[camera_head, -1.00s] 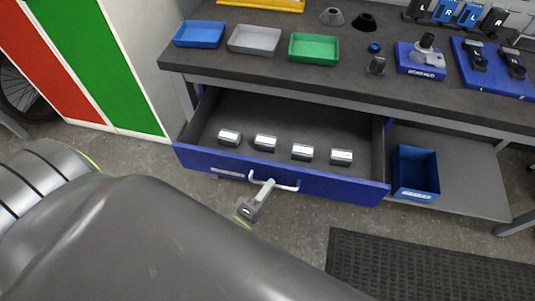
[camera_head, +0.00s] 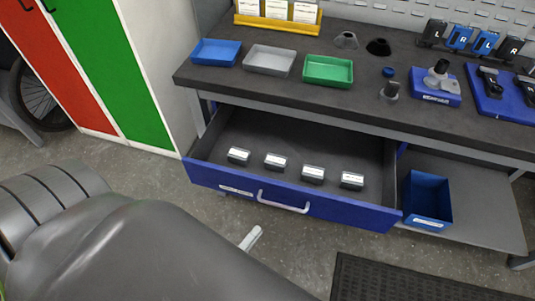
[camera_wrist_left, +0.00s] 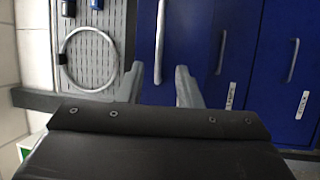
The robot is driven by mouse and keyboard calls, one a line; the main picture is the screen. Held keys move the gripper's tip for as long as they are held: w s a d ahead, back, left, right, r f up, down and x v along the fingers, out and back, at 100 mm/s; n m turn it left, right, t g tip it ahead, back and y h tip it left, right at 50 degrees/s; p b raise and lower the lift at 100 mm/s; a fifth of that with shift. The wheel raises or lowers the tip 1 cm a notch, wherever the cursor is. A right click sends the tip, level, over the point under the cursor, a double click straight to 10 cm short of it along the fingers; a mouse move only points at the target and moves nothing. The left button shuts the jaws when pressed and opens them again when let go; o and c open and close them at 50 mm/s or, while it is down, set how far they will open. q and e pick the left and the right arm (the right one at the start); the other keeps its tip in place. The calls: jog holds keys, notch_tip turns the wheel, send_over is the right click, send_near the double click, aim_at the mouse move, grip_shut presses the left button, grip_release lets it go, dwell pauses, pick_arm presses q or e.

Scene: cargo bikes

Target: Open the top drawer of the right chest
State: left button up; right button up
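In the head view a wide blue drawer (camera_head: 345,211) under the workbench is pulled open, with a white bar handle (camera_head: 284,203) on its front. Several small labelled boxes (camera_head: 313,174) lie inside. My left gripper (camera_head: 251,238) shows only partly, below and left of the handle and apart from it; my arm hides the rest. My right gripper is out of view.
The workbench top (camera_head: 330,100) holds blue, grey and green trays (camera_head: 328,71) and several tools. A blue bin (camera_head: 428,197) sits on the lower shelf. A dark mat (camera_head: 400,280) lies at front right. Red and green locker doors (camera_head: 105,75) stand at left.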

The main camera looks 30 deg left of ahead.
pick_arm(q)
jog(key=b+v, duration=0.1)
jog(key=v, duration=0.7)
